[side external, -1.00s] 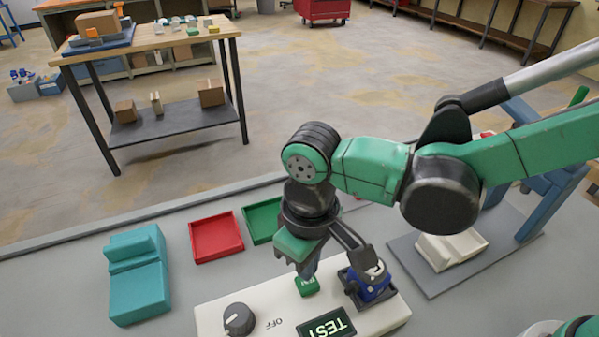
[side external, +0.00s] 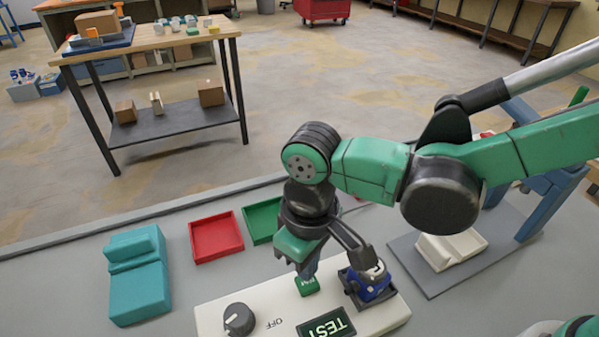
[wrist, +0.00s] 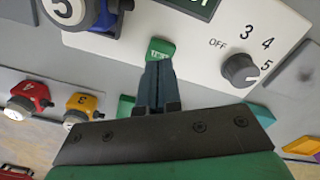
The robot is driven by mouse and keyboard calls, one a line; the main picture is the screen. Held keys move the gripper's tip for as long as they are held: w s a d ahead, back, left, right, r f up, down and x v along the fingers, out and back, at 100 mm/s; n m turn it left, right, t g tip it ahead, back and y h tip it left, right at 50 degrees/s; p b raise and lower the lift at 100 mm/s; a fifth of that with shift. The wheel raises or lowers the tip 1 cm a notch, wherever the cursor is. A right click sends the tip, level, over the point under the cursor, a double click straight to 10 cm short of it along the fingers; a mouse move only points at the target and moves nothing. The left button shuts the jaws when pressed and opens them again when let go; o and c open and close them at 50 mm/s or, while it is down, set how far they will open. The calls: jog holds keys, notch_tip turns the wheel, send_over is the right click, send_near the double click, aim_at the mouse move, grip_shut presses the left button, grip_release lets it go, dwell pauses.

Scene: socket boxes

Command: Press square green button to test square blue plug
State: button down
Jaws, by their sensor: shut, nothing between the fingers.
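The square green button (side external: 307,286) is on the white test box (side external: 268,297). It also shows in the wrist view (wrist: 160,49), right at my fingertips. My gripper (side external: 305,276) is shut and empty, pointing down at the button. Its tips look to be on or just above the button; I cannot tell if they touch. The blue plug (side external: 375,286) sits in a dark socket on the box, to the right of the button. In the wrist view, the blue plug (wrist: 100,15) shows a white top marked 5.
A dark dial (side external: 238,319) marked OFF is on the box's left. A red tray (side external: 216,247), a green tray (side external: 262,222) and a teal block (side external: 138,280) lie behind and left. In the wrist view, a red plug (wrist: 29,98) and a yellow plug (wrist: 85,104) stand nearby.

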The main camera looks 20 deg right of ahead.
jog(key=shift+f, duration=0.1)
jog(key=shift+f, duration=1.1)
jog(key=shift+r, duration=2.7)
jog(key=d+r+m+t, duration=0.2)
jog(key=d+m+t, duration=0.1)
jog(key=d, duration=0.8)
jog(key=w+d+r+m+t, duration=0.1)
jog(key=d+r+m+t, duration=0.1)
jog(key=d, duration=0.9)
jog(key=shift+d+r+m+t, duration=0.25)
jog(key=shift+m+t, duration=0.25)
jog(key=shift+t, duration=0.6)
jog(key=shift+w, duration=0.1)
